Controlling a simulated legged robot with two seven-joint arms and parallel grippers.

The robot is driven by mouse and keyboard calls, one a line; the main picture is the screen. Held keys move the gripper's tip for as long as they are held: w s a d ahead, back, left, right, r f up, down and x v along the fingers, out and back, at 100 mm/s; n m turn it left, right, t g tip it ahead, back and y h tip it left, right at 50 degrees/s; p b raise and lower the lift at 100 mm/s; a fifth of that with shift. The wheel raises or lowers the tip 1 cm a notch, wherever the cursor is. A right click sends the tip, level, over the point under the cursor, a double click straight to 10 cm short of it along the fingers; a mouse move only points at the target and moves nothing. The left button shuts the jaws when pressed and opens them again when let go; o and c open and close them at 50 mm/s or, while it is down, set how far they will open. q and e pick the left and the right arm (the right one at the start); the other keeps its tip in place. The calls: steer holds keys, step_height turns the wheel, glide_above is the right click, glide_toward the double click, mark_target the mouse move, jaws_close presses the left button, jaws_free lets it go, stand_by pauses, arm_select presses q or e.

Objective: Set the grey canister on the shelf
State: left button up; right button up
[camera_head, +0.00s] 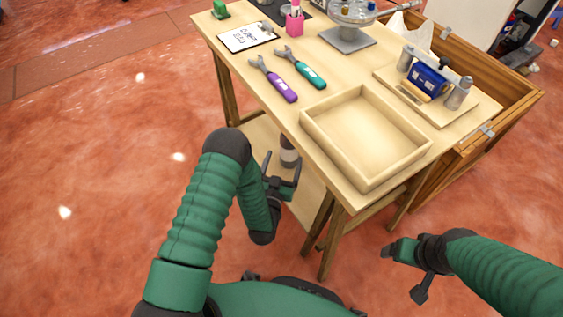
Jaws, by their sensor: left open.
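The grey canister (289,157), a small upright cylinder with a dark upper part, stands on the lower shelf (309,196) under the table's front edge. The tabletop hides part of its top. My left gripper (282,170) is open just in front of the canister, with its fingers spread and pointing toward it. Nothing is clearly held between the fingers, and I cannot tell whether they touch the canister. My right gripper (402,271) is open and empty over the floor at the lower right, away from the table.
The wooden table (313,103) carries an empty tray (368,135), a purple wrench (278,84), a teal wrench (305,70), a clipboard (247,36) and a board with a blue device (428,82). A wooden crate (513,98) adjoins its right side. Table legs flank the lower shelf. The left floor is clear.

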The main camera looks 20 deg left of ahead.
arm_select(q)
steer(key=s+r+g, duration=0.3)
steer(key=s+g, duration=0.2)
steer(key=s, duration=0.2)
steer(key=s+r+g+h, duration=0.1)
steer(key=s+r+g, duration=0.3)
steer(key=s, duration=0.4)
steer(key=s+r+m+g, duration=0.1)
steer(key=s+r+g, duration=0.3)
steer(key=s+g, duration=0.2)
steer(key=shift+s+a+h+p, duration=0.3)
steer(key=shift+s+a+h, duration=0.15)
steer(key=shift+s, duration=0.35)
